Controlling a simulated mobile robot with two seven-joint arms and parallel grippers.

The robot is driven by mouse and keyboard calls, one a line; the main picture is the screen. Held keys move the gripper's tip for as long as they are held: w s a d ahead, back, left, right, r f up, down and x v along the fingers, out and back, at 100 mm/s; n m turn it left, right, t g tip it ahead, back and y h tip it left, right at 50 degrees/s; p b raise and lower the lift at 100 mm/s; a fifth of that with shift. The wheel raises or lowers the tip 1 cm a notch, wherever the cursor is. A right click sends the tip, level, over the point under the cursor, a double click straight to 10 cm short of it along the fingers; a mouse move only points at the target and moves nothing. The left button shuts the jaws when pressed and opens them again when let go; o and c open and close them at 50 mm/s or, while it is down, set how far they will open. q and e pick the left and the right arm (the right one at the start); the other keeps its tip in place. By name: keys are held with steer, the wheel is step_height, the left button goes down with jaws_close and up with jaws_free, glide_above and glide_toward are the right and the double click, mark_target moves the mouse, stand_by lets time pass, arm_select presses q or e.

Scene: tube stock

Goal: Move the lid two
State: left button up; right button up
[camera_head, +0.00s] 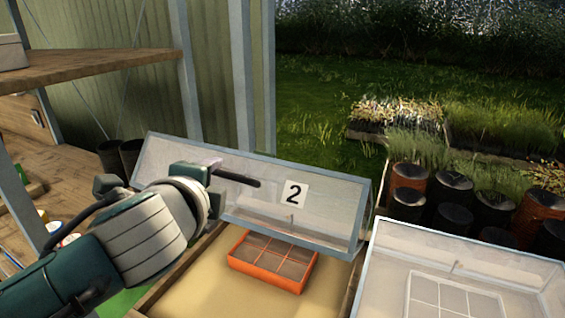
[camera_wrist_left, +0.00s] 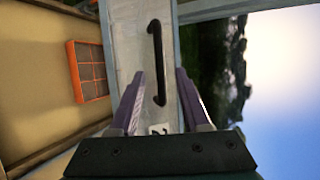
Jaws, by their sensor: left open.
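Lid two is a clear, grey-framed panel (camera_head: 335,205) with a white label "2" (camera_head: 293,194). It stands tilted up at the back of a wooden-sided bed (camera_head: 205,270). Its black bar handle (camera_head: 238,177) is on the left half of the panel. My left gripper (camera_head: 213,167) is at the handle's left end in the head view. In the left wrist view, its purple fingers (camera_wrist_left: 160,78) are open, with the black handle (camera_wrist_left: 156,50) in line with the gap between them. Whether they touch it I cannot tell. My right gripper is not in view.
An orange divided tray (camera_head: 273,262) sits in the bed under the lid. A second clear lidded frame (camera_head: 390,262) stands at the right. Several dark and orange pots (camera_head: 408,190) are behind it. Wooden shelves (camera_head: 90,70) are at the left.

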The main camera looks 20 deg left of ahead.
arm_select(q)
steer(key=shift+v, duration=2.5)
steer(key=shift+s, duration=0.1)
steer(key=s+d+f+n+g+h, duration=0.25)
steer(key=s+n+g, duration=0.35)
steer(key=s, duration=0.5)
steer(key=s+d+f+n+g+h, duration=0.2)
steer(key=s+f+n+g, duration=0.15)
steer(key=s+n, duration=0.55)
steer(key=s+r+m+p, duration=0.1)
steer(key=s+r+p, duration=0.2)
steer(key=r+p, duration=1.6)
steer(key=shift+s+d+r, duration=0.15)
steer(key=shift+s+d, duration=0.1)
steer(key=shift+d, duration=0.2)
steer(key=shift+h, duration=0.25)
